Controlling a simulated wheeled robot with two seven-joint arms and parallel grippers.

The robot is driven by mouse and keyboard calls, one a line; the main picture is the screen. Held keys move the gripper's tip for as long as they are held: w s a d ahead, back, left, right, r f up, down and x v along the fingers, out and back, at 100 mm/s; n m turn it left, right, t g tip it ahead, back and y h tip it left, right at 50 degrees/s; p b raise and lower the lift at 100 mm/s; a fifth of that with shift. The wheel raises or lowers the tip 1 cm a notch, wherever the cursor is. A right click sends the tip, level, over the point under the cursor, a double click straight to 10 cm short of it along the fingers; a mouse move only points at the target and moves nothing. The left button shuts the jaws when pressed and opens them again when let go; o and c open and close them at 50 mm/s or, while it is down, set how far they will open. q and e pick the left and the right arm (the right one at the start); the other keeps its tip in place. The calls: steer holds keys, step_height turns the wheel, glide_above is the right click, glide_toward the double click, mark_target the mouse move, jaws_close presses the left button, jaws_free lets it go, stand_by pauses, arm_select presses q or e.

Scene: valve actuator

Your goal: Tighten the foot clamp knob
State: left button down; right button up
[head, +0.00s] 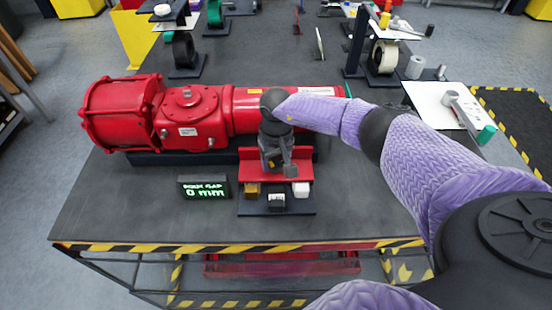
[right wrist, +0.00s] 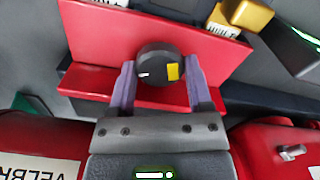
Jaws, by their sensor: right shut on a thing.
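The clamp knob (right wrist: 158,66) is a round black knob with a yellow mark and a small white mark, on a red bracket (right wrist: 85,35) in the right wrist view. My right gripper (right wrist: 160,72) has one finger on each side of the knob and is shut on it. In the head view my right gripper (head: 279,163) points down over the red bracket (head: 247,170), in front of the red valve actuator (head: 195,115), and hides the knob. My left gripper is in neither view.
A small display (head: 204,189) with green text reads 0 mm, left of the bracket. A gold block (head: 252,190), a white block (head: 300,189) and a white-topped dark block (head: 276,201) sit at the bracket's front. The bench front, edged in yellow and black stripes, is clear.

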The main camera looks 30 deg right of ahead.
mark_target(276, 163)
steer(key=shift+f+m+b, duration=0.1)
steer(key=shift+m+b, duration=0.35)
steer(key=shift+m, duration=0.75)
steer(key=shift+c, duration=0.2)
steer(key=shift+m, duration=1.1)
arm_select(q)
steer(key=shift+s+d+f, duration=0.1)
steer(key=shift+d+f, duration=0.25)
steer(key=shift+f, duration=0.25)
arm_select(e)
steer(key=o, duration=1.3)
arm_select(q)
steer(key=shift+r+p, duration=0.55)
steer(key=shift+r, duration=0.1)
arm_select(e)
step_height(276, 163, up, 10)
steer(key=shift+r, duration=0.1)
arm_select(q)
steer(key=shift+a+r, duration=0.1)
